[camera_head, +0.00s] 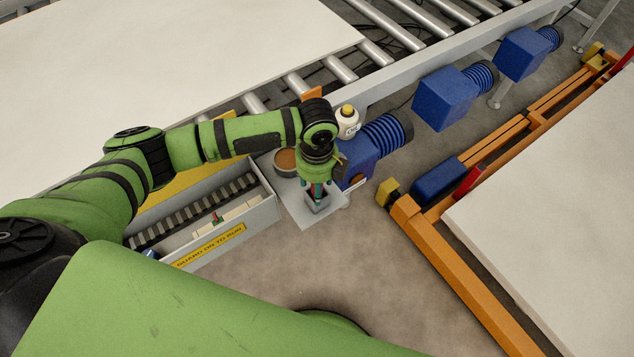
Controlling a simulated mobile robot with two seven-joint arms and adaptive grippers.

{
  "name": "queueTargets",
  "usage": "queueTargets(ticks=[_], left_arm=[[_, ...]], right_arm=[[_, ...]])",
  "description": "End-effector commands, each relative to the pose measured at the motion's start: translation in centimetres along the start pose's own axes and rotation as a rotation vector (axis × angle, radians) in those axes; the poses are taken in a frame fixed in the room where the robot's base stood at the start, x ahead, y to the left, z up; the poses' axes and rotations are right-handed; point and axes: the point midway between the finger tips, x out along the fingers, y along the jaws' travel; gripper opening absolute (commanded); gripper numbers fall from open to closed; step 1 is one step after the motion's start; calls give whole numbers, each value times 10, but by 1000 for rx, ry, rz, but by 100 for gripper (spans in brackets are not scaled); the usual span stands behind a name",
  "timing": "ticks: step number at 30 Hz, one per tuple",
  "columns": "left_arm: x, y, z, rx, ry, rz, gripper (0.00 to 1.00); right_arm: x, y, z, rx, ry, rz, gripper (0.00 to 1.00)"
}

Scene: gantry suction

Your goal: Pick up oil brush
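My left gripper (317,190) points down over a small grey shelf plate (303,219). Its fingertips are at a small grey box-like holder (318,204) on that plate. The fingers are small and dark here, so I cannot tell whether they are open or shut. I cannot make out the oil brush clearly; it may be hidden by the gripper or the holder. A round dish (285,160) with brown content sits left of the gripper. A white bottle with a yellow cap (348,121) stands behind it. My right gripper is not in view.
A grey guarded chain trough (236,222) with a yellow label lies left of the shelf plate. A blue motor (358,172) is close on the right. A roller conveyor (400,36) carries a large pale slab (150,50) behind. An orange frame (450,267) stands at right.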

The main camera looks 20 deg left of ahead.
Motion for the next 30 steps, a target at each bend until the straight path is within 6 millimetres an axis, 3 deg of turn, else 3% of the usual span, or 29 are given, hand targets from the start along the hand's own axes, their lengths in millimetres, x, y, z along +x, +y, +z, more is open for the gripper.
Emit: queueTargets(ticks=[4, 5, 8, 9, 22, 30], left_arm=[[0, 0, 0, 0, 0, -1, 54], [0, 0, 0, 0, 0, -1, 46], [0, 0, 0, -1, 0, -1, 6], [0, 0, 0, -1, 0, -1, 0], [-5, -1, 1, -2, -1, -3, 0], [-54, -2, 1, 0, -3, -7, 0]], right_arm=[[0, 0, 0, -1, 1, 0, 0], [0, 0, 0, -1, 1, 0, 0], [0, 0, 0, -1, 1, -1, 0], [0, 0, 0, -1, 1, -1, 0], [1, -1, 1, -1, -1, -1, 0], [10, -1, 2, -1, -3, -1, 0]])
